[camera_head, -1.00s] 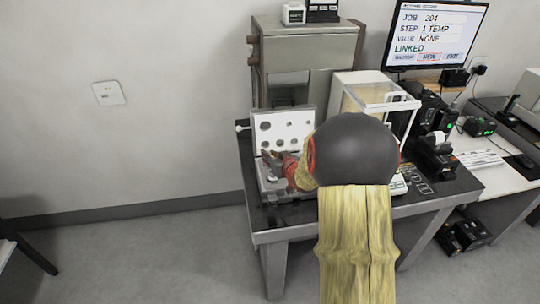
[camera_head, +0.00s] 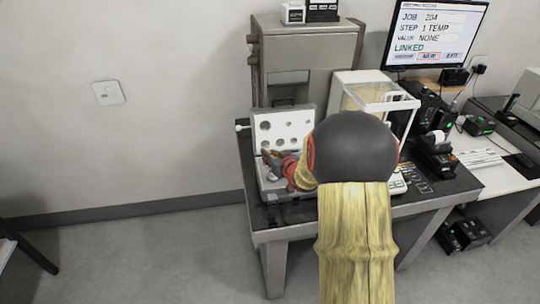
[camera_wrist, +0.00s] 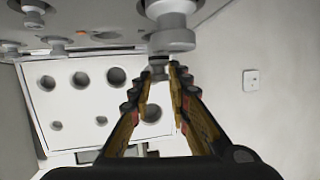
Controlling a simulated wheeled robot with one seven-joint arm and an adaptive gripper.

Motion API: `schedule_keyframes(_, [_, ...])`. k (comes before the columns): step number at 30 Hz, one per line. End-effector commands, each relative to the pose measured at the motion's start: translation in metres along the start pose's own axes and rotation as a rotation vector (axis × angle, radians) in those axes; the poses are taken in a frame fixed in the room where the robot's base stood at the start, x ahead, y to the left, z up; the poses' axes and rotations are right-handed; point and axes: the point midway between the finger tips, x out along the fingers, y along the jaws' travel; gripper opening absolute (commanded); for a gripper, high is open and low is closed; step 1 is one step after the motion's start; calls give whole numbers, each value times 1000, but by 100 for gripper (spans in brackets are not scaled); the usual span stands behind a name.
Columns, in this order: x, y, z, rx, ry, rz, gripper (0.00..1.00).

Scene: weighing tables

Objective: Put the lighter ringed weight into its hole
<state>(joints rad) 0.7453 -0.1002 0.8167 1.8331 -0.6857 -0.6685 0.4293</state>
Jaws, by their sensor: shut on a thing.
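My gripper (camera_wrist: 158,75) is shut on a small grey weight (camera_wrist: 158,64), seen between its fingertips in the wrist view. Most of that weight is hidden by the fingers. In the head view my gripper (camera_head: 270,159) is over the open weight case (camera_head: 266,190), in front of its raised white lid (camera_head: 292,124), which has round holes of several sizes. A large shiny weight (camera_wrist: 172,25) stands close to the fingertips in the wrist view. Smaller weights (camera_wrist: 32,8) stand to the left. An empty-looking hole (camera_wrist: 107,35) and a small orange mark (camera_wrist: 82,33) show between them. I cannot make out a ring on any weight.
A glass-sided balance (camera_head: 385,95) stands right of the case, partly behind my arm. A grey cabinet (camera_head: 310,55) is behind. A monitor (camera_head: 436,35) reads "JOB 204, STEP 1 TEMP, VALUE NONE, LINKED". The dark table's (camera_head: 285,217) front edge lies before the case.

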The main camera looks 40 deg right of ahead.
Motion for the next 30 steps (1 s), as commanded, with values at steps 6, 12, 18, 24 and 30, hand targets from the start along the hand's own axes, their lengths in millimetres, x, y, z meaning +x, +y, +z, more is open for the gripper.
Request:
schedule_keyframes(6, [2, 0, 4, 0, 1, 0, 0])
schedule_keyframes(12, [4, 0, 8, 0, 1, 0, 0])
schedule_keyframes(18, [6, 1, 13, 0, 1, 0, 0])
schedule_keyframes(24, [8, 1, 18, 0, 1, 0, 0])
schedule_keyframes(30, [9, 1, 20, 0, 2, 0, 23])
